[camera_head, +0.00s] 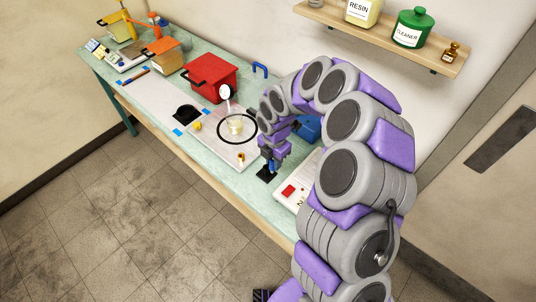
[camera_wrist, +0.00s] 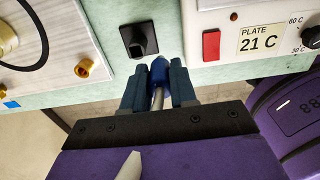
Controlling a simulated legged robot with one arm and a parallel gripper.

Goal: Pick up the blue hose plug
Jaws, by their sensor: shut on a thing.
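The blue hose plug (camera_wrist: 159,72) is between the two fingers of my gripper (camera_wrist: 159,80) in the wrist view. My gripper is shut on it. A pale grey stem runs from the plug back toward the gripper's palm. A black square block (camera_wrist: 138,40) with a dark top lies on the green bench just beyond the fingertips, and the plug appears apart from it. In the head view my gripper (camera_head: 271,163) is at the bench's front edge, above the black block (camera_head: 266,174). The plug is small there and hard to tell from the fingers.
A white box with a red switch (camera_wrist: 211,45) and a plate dial stands to the right. A pale board (camera_wrist: 60,30) with brass fittings (camera_wrist: 83,68) lies to the left. Red (camera_head: 213,77) and orange (camera_head: 163,54) containers stand farther along the bench.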

